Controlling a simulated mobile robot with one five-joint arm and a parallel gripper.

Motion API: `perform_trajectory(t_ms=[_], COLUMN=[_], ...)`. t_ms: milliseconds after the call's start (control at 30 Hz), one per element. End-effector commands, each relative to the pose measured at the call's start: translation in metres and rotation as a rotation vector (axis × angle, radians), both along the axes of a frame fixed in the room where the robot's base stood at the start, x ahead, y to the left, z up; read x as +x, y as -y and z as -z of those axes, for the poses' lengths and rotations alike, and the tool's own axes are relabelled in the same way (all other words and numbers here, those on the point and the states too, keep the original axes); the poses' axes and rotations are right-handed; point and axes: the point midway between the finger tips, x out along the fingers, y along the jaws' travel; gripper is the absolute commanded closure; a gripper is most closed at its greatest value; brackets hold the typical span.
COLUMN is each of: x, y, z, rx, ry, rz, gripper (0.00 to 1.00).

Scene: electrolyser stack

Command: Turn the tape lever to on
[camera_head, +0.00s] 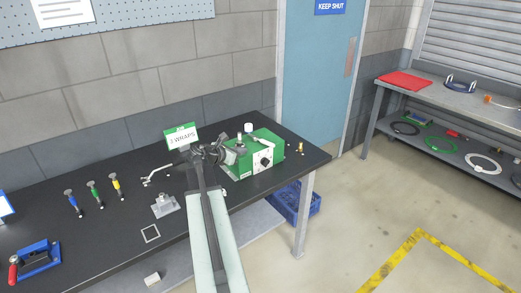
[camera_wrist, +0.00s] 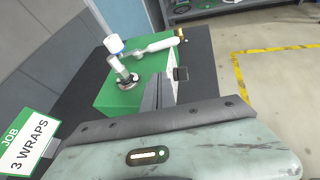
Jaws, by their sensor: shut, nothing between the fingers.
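A green box (camera_head: 255,158) stands on the dark bench, and its top fills the middle of the wrist view (camera_wrist: 130,92). A lever with a white grip (camera_wrist: 163,45) lies across the box top; I cannot read any on or off mark. Beside it stand a metal post (camera_wrist: 124,72) and a white round cap (camera_wrist: 113,44). The box's white front plate carries a black knob (camera_head: 265,161). My gripper (camera_wrist: 166,84) is shut and empty, over the near part of the box. In the head view my gripper (camera_head: 232,153) is at the box's left end, partly hiding it.
A green-topped "3 WRAPS" sign (camera_head: 182,137) stands left of the box. A metal stand (camera_head: 164,206) and several coloured tools (camera_head: 94,191) are on the bench. A small brass piece (camera_head: 301,147) is right of the box. A blue crate (camera_head: 291,203) is under the bench.

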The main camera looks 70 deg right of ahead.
Motion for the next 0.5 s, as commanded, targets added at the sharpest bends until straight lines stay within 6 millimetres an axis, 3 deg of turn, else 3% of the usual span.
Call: perform_trajectory(t_ms=[100,333,500], x=[-0.025,-0.028,-0.036], y=[0.019,0.027,0.055], z=[-0.007,-0.003,0.010], rx=[-0.014,-0.015,-0.015], ry=[-0.079,-0.090,-0.089], rz=[0.000,-0.002,-0.001], gripper=[1.00,1.00,1.00])
